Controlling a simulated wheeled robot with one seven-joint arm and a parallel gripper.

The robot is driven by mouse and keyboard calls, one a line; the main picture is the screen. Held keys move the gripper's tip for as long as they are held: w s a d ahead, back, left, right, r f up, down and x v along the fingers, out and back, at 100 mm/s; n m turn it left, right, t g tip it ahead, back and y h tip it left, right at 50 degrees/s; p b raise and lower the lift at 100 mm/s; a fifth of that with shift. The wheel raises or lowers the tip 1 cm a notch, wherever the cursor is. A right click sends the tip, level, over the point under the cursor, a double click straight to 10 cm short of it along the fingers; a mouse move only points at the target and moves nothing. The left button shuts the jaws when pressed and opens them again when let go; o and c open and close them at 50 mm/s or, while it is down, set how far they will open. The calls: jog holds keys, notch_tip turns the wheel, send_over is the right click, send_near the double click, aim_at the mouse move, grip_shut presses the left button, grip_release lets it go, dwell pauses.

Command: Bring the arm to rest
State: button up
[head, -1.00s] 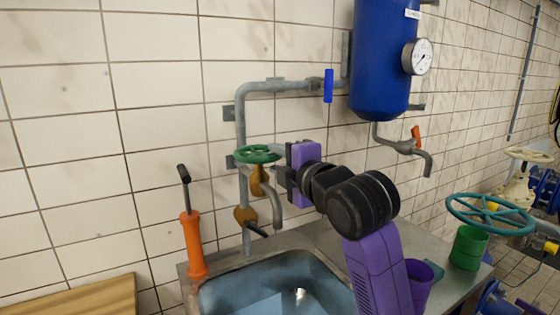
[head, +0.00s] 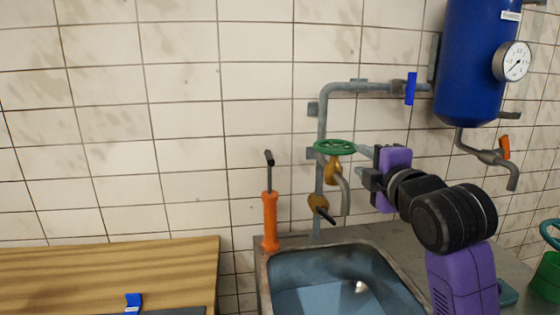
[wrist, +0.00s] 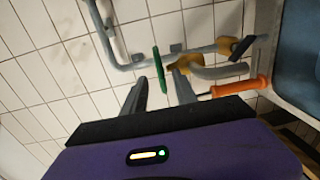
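My arm is purple and black and reaches up from the lower right in the head view. My gripper (head: 366,172) is beside the green handwheel (head: 335,147) of the brass tap, a little to its right.
A metal sink (head: 345,285) lies below the tap, with an orange hand pump (head: 270,220) at its left. A blue tank (head: 470,65) with a gauge (head: 511,61) hangs at right. A wooden table (head: 110,265) stands at left. The tiled wall is close behind.

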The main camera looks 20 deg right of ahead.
notch_tip(320, 180, up, 5)
jog(key=s+m+t, duration=0.2)
jog(key=m+t, duration=0.2)
jog(key=m, duration=0.1)
jog(key=s+a+f+m, duration=0.6)
jog(key=s+f, duration=0.2)
jog(key=f, duration=0.3)
jog(key=s+a+f+m, duration=0.6)
jog(key=s+f, duration=0.1)
jog(key=f, duration=0.3)
jog(key=s+a+f+g+y, duration=0.1)
jog(key=s+a+f+g, duration=0.1)
jog(key=s, duration=0.6)
jog(key=s+a+f+n+g+y+p, duration=0.1)
jog(key=s+a+f+y, duration=0.1)
jog(key=s+a+f, duration=0.2)
jog(key=s+a+f+n+g+y, duration=0.1)
jog(key=s+a+f+g+y, duration=0.1)
jog(key=s+f, duration=0.6)
jog(key=s+a, duration=0.1)
jog(key=s, duration=0.3)
jog(key=shift+s+f+g+p, duration=0.25)
jog(key=shift+s+g+p, duration=0.05)
jog(key=shift+p, duration=0.05)
